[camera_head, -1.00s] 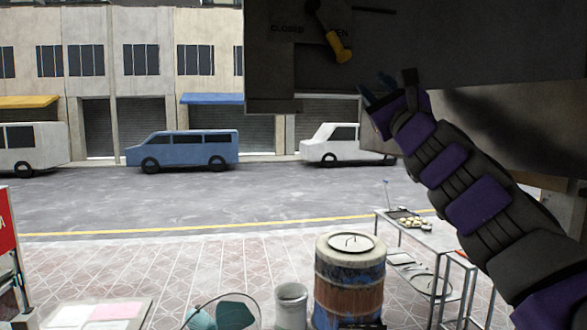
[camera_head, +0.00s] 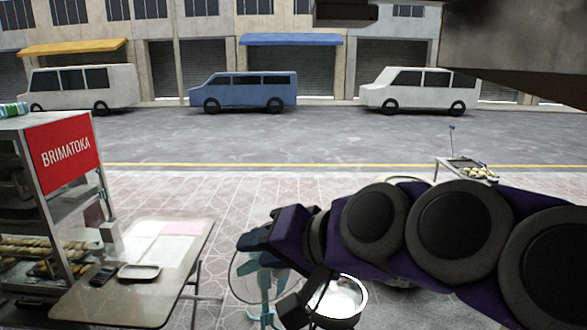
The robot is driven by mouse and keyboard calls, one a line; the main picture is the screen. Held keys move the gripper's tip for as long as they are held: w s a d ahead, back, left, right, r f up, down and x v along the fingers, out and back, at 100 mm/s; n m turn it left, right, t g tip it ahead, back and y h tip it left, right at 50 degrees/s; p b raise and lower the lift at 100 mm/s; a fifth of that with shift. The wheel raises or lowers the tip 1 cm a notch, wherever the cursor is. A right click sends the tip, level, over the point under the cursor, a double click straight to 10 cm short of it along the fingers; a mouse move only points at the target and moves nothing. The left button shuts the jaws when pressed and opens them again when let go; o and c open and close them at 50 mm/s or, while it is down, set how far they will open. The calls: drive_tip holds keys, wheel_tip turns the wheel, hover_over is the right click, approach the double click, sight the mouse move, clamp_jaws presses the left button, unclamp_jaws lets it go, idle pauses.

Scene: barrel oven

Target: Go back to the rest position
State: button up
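My arm reaches in from the right across the lower part of the view, purple with round dark joints. My gripper (camera_head: 283,268) is at its left end, low in the middle of the view, in front of a teal fan (camera_head: 262,285). I see nothing clearly held. The dark underside of the large overhead box (camera_head: 500,45) fills the upper right; its lever and OPEN/CLOSED label are out of view.
A folding table (camera_head: 150,290) with a small tray (camera_head: 139,272) and a dark device (camera_head: 102,277) stands at left, beside a BRIMATOKA food display case (camera_head: 85,205). A metal pot (camera_head: 345,300) sits below my arm. A small food table (camera_head: 450,165) stands at right. The road behind has parked vans.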

drive_tip(key=s+d+f+n+g+h+b, duration=0.1)
drive_tip(key=s+d+f+g+h, duration=0.2)
drive_tip(key=f, duration=0.8)
drive_tip(key=s+d+f+g+h+b, duration=0.1)
drive_tip(key=s+d+f+g+h, duration=0.15)
drive_tip(key=s+d+f, duration=0.55)
drive_tip(key=s+d+f+g+h+b, duration=0.1)
drive_tip(key=s+d+f+g+h, duration=0.1)
drive_tip(key=s+f, duration=0.3)
drive_tip(key=s+d+f+g+h, duration=0.1)
drive_tip(key=s+d+f+h, duration=0.1)
drive_tip(key=s+d+f, duration=0.3)
wheel_tip(320, 180, down, 3)
drive_tip(key=shift+s+d+f+g+b, duration=0.15)
drive_tip(key=shift+s+f+g+b, duration=0.1)
drive_tip(key=shift+g+b, duration=0.1)
